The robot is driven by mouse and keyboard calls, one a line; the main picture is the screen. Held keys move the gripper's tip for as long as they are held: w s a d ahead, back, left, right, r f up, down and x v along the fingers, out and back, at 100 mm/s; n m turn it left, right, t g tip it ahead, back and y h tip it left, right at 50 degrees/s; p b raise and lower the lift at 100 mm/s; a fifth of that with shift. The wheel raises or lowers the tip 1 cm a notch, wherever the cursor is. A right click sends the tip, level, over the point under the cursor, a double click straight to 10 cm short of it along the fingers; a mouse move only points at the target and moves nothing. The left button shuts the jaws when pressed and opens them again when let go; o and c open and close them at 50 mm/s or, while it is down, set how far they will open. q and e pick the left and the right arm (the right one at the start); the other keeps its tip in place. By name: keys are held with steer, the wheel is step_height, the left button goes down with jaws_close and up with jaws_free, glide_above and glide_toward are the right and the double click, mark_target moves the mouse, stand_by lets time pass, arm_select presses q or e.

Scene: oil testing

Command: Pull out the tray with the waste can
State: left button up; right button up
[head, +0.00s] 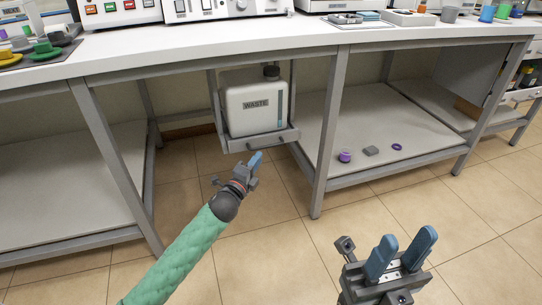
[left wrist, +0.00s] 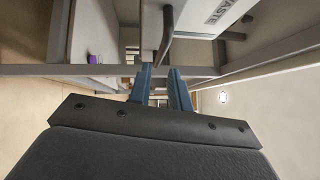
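The white waste can (head: 257,122), with a dark cap and a "WASTE" label, stands upright on a grey hanging tray (head: 235,146) under the bench. The tray has a dark bar handle (head: 266,144) on its front. My left gripper (head: 256,160) is just below and in front of the handle in the head view. In the left wrist view its two blue fingers (left wrist: 162,72) are apart, with the handle (left wrist: 165,40) at the gap between their tips. I cannot tell whether they touch it. My right gripper (head: 405,250) is open and empty at the lower right, away from the tray.
A grey bench leg (head: 325,135) stands right of the tray, and another (head: 112,155) stands to the left. The tiled floor (head: 270,245) in front is clear.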

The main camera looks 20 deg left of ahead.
mark_target(267, 147)
arm_select(q)
steer(key=shift+b+x, duration=0.95)
steer(key=shift+x, duration=2.9)
steer(key=shift+a, duration=0.1)
jaws_close()
